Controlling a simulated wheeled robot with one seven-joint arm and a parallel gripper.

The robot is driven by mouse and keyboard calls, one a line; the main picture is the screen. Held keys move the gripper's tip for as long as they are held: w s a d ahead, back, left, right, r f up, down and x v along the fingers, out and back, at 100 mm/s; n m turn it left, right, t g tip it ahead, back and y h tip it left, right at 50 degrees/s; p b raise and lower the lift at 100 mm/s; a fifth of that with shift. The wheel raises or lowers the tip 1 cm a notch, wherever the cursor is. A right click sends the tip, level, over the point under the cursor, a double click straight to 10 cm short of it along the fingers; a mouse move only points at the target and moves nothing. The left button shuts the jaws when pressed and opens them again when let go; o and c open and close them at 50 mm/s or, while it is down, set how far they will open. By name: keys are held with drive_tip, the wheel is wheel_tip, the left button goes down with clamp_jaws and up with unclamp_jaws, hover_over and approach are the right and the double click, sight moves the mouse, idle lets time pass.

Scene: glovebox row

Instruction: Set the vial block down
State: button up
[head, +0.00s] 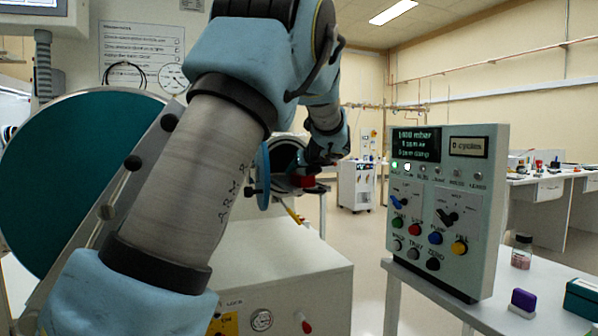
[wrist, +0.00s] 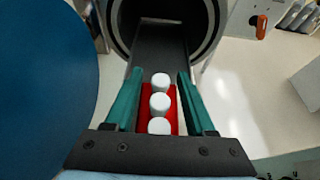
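The vial block is a red block (wrist: 172,122) with white-capped vials in a row, upright between my gripper's fingers in the wrist view. My gripper (wrist: 160,80) has two teal fingers, one along each side of the block, and their tips appear to press on it. In the head view the red block (head: 308,181) shows small beneath my wrist, in front of the round port. A dark tray (wrist: 160,48) runs from the port under the block. Whether the block's underside touches the tray is hidden.
The round port (wrist: 210,30) is open, with its blue door (wrist: 45,85) swung out to the left. Open floor lies right of the tray.

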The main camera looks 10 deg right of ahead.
drive_tip(key=o, duration=0.4)
drive_tip(key=b+v, duration=0.1)
drive_tip(key=v, duration=1.1)
drive_tip(key=shift+d+b, duration=0.1)
drive_tip(key=shift+b, duration=0.2)
drive_tip(key=shift+s, duration=0.1)
